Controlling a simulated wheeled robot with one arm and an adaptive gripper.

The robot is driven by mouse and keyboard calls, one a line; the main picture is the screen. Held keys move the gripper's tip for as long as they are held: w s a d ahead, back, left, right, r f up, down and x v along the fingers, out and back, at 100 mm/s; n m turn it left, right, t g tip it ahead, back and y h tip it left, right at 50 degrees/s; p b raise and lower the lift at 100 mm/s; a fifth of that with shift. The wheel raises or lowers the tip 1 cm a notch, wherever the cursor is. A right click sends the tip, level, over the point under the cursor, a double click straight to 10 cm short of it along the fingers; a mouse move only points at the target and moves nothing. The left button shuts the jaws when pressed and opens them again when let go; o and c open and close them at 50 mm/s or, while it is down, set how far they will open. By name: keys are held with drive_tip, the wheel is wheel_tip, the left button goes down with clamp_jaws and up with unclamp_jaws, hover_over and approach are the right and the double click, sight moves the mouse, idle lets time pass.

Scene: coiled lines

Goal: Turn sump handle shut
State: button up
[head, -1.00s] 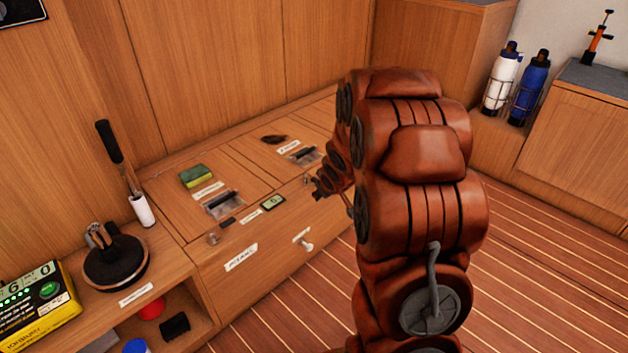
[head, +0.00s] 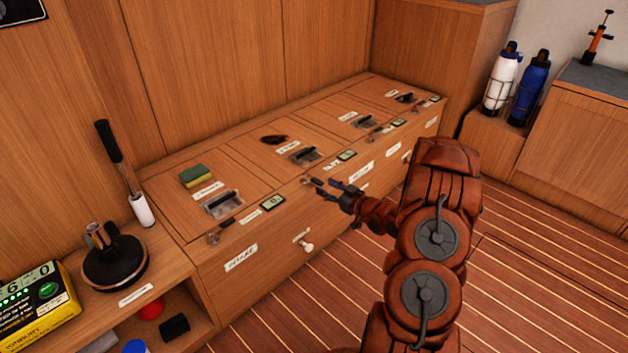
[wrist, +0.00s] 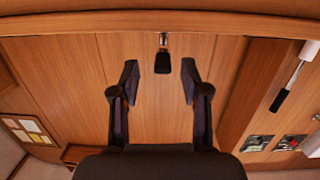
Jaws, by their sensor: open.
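A small handle (wrist: 162,60) with a metal neck and a dark grip shows in the wrist view, at the top centre against the wood. My gripper (wrist: 158,82) is open, with one dark finger on each side of the handle and a gap to both. In the head view my gripper (head: 314,186) is at the front top edge of the locker bench (head: 262,238), beside the second section from the left. The handle there is small and partly confused with my fingertips. Its label is too small to read, so I cannot confirm it is the sump handle.
Similar small handles sit along the bench edge, one at the near left (head: 213,238) and one farther right (head: 374,133). A drawer knob (head: 306,246) sticks out of the bench front. A green and yellow sponge (head: 197,176) lies on top. The striped floor (head: 520,270) is open at right.

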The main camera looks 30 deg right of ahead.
sight(313, 179)
drive_tip(key=shift+s+t+y, duration=0.4)
drive_tip(key=shift+s+t, duration=0.25)
drive_tip(key=shift+t, duration=0.05)
drive_tip(key=shift+b+x, duration=1.25)
drive_tip(key=shift+x, duration=2.6)
clamp_jaws()
